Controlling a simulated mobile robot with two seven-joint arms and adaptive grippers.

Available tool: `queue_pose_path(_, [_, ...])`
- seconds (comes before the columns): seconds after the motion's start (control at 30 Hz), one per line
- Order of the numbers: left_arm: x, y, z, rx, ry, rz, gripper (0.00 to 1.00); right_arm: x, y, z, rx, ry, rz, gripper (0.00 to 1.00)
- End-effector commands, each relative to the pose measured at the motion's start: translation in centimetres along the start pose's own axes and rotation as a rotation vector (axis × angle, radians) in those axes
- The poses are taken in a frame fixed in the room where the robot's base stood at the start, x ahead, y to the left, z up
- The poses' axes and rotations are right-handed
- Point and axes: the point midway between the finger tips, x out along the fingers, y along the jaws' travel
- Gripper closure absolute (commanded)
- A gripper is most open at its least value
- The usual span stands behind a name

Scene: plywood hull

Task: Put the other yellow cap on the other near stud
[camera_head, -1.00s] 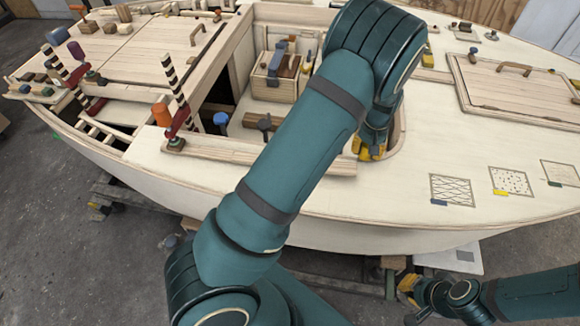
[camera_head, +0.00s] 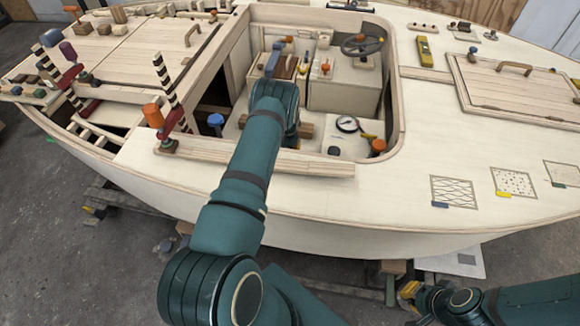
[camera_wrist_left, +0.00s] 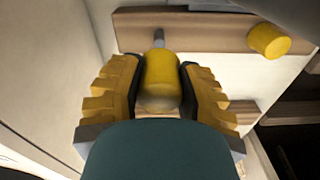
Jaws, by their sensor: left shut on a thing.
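In the left wrist view my left gripper (camera_wrist_left: 160,88) is shut on a yellow cap (camera_wrist_left: 160,78), with a finger on each side. A bare grey stud (camera_wrist_left: 159,38) on a wooden strip (camera_wrist_left: 200,32) shows just past the cap's far end. I cannot tell whether cap and stud touch. Another yellow cap (camera_wrist_left: 268,40) sits at the right end of the same strip; any stud under it is hidden. In the head view my own arm hides the left gripper inside the cockpit. My right gripper (camera_head: 409,291) is low beside the hull, its fingers too small to judge.
The cockpit coaming (camera_head: 255,160) runs along the near side of the opening. A blue-topped post (camera_head: 216,121), a round gauge (camera_head: 347,124) and an orange knob (camera_head: 378,146) stand near my left arm.

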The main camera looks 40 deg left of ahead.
Motion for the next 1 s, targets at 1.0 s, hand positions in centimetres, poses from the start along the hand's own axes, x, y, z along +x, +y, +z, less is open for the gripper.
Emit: queue_pose_path(1.0, [8.8,0.1,0.2,0.000,-0.001,0.000,0.88,2.2,0.8,-0.3,-0.001,0.012,0.001,1.00])
